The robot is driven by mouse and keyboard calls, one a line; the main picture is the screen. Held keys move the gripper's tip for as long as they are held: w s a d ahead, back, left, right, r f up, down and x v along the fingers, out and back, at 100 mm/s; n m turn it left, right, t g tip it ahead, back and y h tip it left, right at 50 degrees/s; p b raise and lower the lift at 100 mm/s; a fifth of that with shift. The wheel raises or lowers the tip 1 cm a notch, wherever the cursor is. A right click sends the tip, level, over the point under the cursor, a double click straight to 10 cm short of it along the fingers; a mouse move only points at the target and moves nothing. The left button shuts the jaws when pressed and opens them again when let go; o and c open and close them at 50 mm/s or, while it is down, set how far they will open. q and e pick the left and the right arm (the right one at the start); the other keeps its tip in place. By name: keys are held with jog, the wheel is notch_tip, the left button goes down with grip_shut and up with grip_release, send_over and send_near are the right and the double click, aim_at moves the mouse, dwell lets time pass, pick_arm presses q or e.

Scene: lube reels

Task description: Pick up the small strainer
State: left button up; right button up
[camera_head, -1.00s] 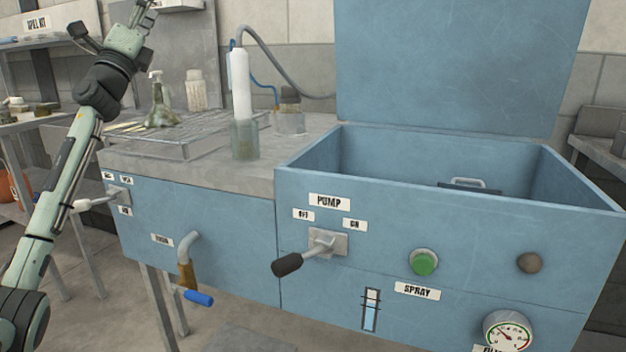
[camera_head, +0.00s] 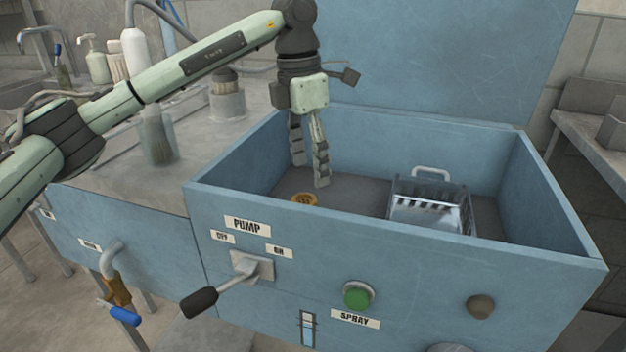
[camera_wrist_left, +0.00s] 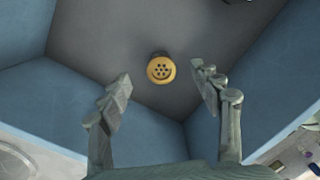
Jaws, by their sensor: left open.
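The small strainer (camera_head: 305,199) looks like a round brass-yellow piece with holes in its face. It lies on the grey floor of the blue washer tub, near the tub's left front corner. In the left wrist view the strainer (camera_wrist_left: 161,69) shows ahead of and between the fingertips, clear of both. My left gripper (camera_head: 309,176) points down into the tub, above and behind the strainer, open and empty. Its two fingers also show in the left wrist view (camera_wrist_left: 160,90). My right gripper is not in view.
A wire basket (camera_head: 430,205) with a handle stands in the tub's right half. The blue tub front wall (camera_head: 400,238) and raised lid (camera_head: 440,60) bound the space. A pump lever (camera_head: 225,285) sticks out in front. A glass jar (camera_head: 158,143) stands on the left counter.

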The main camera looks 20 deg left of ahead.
aim_at(304, 199)
pick_arm(q)
jog(key=shift+s+a+f+y, duration=0.15)
jog(key=shift+a+f+y, duration=0.45)
jog(key=shift+a+f, duration=0.15)
jog(key=f, duration=0.4)
jog(key=f+p, duration=0.1)
jog(key=f, duration=0.1)
jog(key=shift+s+d+f, duration=0.3)
jog(key=shift+s+f, duration=0.05)
jog(key=shift+f, duration=0.05)
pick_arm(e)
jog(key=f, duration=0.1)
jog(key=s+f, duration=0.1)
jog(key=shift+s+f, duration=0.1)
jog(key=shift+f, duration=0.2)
pick_arm(q)
jog(key=shift+c, duration=0.6)
jog(key=c, duration=1.2)
jog(key=shift+r, duration=0.1)
jog(key=shift+c, duration=0.2)
